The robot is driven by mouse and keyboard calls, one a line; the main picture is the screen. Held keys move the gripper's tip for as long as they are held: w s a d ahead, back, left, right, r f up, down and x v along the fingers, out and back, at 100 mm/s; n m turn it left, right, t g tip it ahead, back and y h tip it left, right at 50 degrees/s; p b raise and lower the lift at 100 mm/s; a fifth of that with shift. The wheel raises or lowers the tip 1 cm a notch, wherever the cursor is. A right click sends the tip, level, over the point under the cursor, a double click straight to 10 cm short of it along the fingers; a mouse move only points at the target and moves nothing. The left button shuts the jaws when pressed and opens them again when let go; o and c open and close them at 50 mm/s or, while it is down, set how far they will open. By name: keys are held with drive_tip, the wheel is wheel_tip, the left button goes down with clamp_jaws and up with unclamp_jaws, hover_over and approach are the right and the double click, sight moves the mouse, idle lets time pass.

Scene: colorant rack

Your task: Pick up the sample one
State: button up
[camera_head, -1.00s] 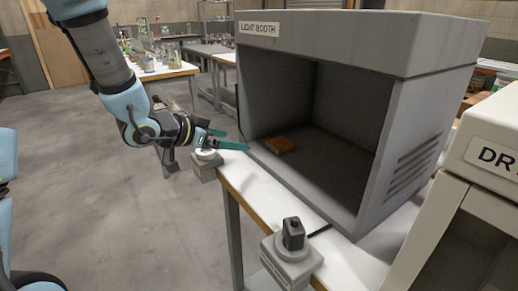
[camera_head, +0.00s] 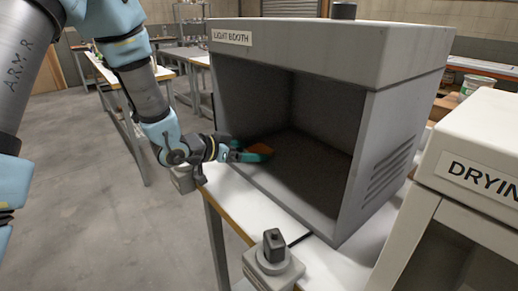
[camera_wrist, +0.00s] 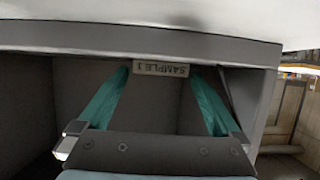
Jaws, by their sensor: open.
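My gripper (camera_head: 254,155) reaches in through the booth's open front. Its green fingers are open and sit at the block, covering part of it. In the wrist view, a pale tag reading "SAMPLE 1" upside down (camera_wrist: 160,68) lies between the fingertips of my gripper (camera_wrist: 158,75), with gaps on both sides. The body of the block cannot be made out there.
The booth's side walls and roof surround the fingers. The booth stands on a white table (camera_head: 240,205). A grey fixture with a black knob (camera_head: 274,262) is at the table's front edge. A drying cabinet (camera_head: 470,170) stands at right. Open floor lies at left.

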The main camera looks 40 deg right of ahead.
drive_tip(key=shift+d+f, duration=0.25)
drive_tip(key=shift+d, duration=0.2)
drive_tip(key=c, duration=1.2)
